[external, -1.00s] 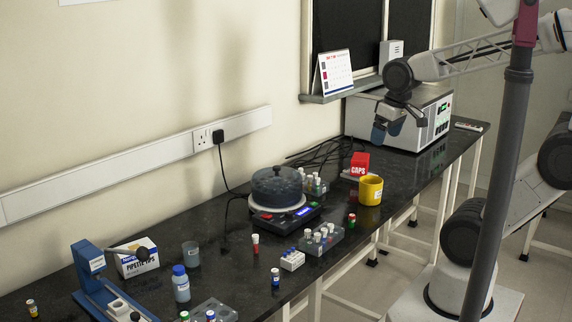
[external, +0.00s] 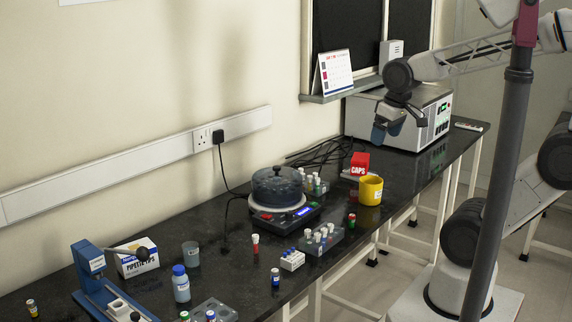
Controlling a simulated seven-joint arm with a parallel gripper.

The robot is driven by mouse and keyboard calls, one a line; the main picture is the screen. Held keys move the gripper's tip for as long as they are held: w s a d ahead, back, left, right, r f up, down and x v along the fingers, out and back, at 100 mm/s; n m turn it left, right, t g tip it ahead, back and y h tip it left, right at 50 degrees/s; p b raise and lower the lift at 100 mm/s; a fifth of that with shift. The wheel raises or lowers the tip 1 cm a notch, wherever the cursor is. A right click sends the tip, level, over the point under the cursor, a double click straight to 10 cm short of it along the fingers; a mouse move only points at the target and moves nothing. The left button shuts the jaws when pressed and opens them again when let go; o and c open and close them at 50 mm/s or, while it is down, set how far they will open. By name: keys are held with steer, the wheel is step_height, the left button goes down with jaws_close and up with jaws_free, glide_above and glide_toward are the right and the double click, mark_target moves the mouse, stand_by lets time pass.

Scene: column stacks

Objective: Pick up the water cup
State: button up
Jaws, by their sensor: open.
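A small grey see-through cup (external: 191,254) stands upright on the black bench, between the pipette tips box and the vial rows; it looks like the water cup, but I cannot read any label or make out its contents. A yellow mug (external: 371,191) with a handle and a small label stands farther right. My gripper (external: 387,132) is open and empty, raised above the far right part of the bench in front of the white instrument. It is well away from the grey cup and touches nothing that I can see.
A round dark-lidded device (external: 277,188) stands mid-bench. Vial racks (external: 324,240), a red caps box (external: 359,164), a blue-capped bottle (external: 181,285), a pipette tips box (external: 138,259) and a blue microscope-like stand (external: 92,280) crowd the bench. A white instrument (external: 425,115) stands at the far end.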

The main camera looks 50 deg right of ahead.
steer(key=shift+c, duration=1.3)
steer(key=m+g+y, duration=0.6)
steer(key=m+y, duration=0.4)
steer(key=m, duration=0.1)
glide_above(197, 242)
steer(key=s+d, duration=0.3)
steer(key=d, duration=0.4)
steer(key=s+d, duration=0.3)
steer(key=d, duration=0.5)
step_height(197, 242, down, 16)
steer(key=r, duration=0.1)
steer(key=w+a+f+m+y, duration=0.1)
steer(key=w+a+f, duration=0.1)
steer(key=a+f, duration=0.1)
steer(key=w+a+f+m+y, duration=0.1)
steer(key=w+a+f+m, duration=0.1)
steer(key=a+f, duration=0.1)
steer(key=w+a+f+m+y, duration=0.1)
steer(key=w+a+f, duration=0.2)
steer(key=f, duration=0.2)
steer(key=shift+w+a+f+t, duration=0.1)
steer(key=shift+a+f+t, duration=0.15)
steer(key=shift+t, duration=0.15)
steer(key=shift+w+a+f+m+y, duration=0.1)
steer(key=shift+a+f+m+y, duration=0.1)
steer(key=shift+m+y, duration=0.1)
